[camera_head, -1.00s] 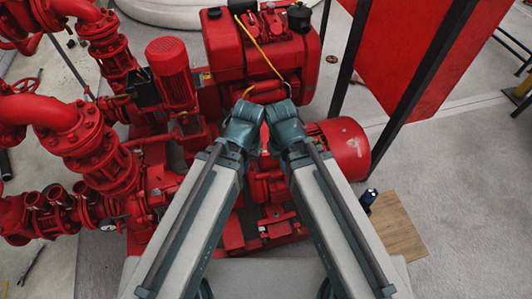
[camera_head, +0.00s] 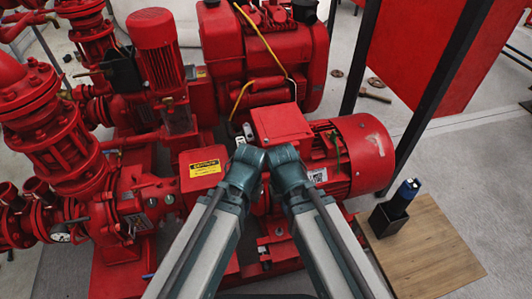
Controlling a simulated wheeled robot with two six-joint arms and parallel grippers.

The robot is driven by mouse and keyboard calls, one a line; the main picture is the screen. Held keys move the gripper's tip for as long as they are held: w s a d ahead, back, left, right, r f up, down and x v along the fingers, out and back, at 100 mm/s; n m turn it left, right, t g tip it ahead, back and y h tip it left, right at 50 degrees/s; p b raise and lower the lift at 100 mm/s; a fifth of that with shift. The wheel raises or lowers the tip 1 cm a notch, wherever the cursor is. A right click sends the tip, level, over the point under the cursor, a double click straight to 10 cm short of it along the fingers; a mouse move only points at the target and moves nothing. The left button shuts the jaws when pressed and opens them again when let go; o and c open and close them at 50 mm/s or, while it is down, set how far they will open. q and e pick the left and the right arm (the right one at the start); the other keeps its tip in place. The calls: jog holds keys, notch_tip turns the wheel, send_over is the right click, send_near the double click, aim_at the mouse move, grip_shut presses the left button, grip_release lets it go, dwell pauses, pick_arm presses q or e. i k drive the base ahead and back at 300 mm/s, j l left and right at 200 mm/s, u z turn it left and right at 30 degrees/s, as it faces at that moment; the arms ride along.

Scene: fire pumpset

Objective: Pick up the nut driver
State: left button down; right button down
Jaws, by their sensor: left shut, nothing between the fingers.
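The nut driver (camera_head: 406,193), with a dark handle and a blue band, stands tilted in a small black holder (camera_head: 385,221) on the right. The holder is at the left edge of a wooden board (camera_head: 432,250). My left gripper (camera_head: 245,133) shows only as a small pale part beyond my left arm's teal joint, in front of the red pump. It is shut and empty, well to the left of the nut driver. My right arm reaches forward beside the left one; its gripper is hidden behind the arm's joint.
The red pumpset, with a motor (camera_head: 350,155) and an engine block (camera_head: 255,55), fills the centre and left. A black-framed red panel (camera_head: 425,50) stands at the back right. A hammer-like tool (camera_head: 374,93) lies on the floor (camera_head: 480,170), which is clear at the right.

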aim_at(403, 197)
jog(key=k+l+z, duration=0.15)
jog(key=z, duration=0.35)
jog(key=k+l+z, duration=0.25)
jog(key=z, duration=0.25)
